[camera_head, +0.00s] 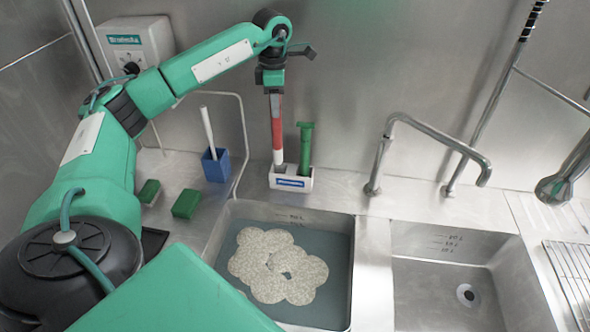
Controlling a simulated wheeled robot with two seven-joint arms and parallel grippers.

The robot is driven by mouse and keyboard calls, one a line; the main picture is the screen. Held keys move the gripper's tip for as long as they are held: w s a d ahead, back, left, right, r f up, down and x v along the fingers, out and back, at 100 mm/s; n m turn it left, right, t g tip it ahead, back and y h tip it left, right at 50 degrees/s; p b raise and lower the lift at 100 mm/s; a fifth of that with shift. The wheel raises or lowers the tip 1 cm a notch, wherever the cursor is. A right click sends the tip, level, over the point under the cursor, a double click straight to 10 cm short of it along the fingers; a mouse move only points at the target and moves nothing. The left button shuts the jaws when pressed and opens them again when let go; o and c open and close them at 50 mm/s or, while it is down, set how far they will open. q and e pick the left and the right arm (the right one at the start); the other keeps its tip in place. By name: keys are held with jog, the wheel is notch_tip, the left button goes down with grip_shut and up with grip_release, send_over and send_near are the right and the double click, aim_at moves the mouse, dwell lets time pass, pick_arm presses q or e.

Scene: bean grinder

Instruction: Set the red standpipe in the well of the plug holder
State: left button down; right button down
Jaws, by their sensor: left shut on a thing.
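The red standpipe (277,125) hangs upright from my left gripper (274,88), which is shut on its top. My right gripper is not in view.
A blue cup with a white-handled brush (216,165) and two green sponges (186,203) lie left of the holder. The left sink (343,270) holds cloudy water with pale floating patches. A steel faucet (425,135) stands right, by an empty sink (430,290).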

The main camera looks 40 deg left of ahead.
aim_at(277, 132)
pick_arm(q)
notch_tip(277, 132, down, 6)
jog(key=shift+w+r+p, duration=0.1)
jog(key=shift+w+p, duration=0.05)
jog(key=shift+p, duration=0.9)
notch_tip(277, 132, down, 3)
jog(key=shift+p, duration=0.55)
jog(key=shift+f, duration=0.4)
jog(key=c, duration=1.1)
grip_release()
jog(key=shift+c, duration=0.2)
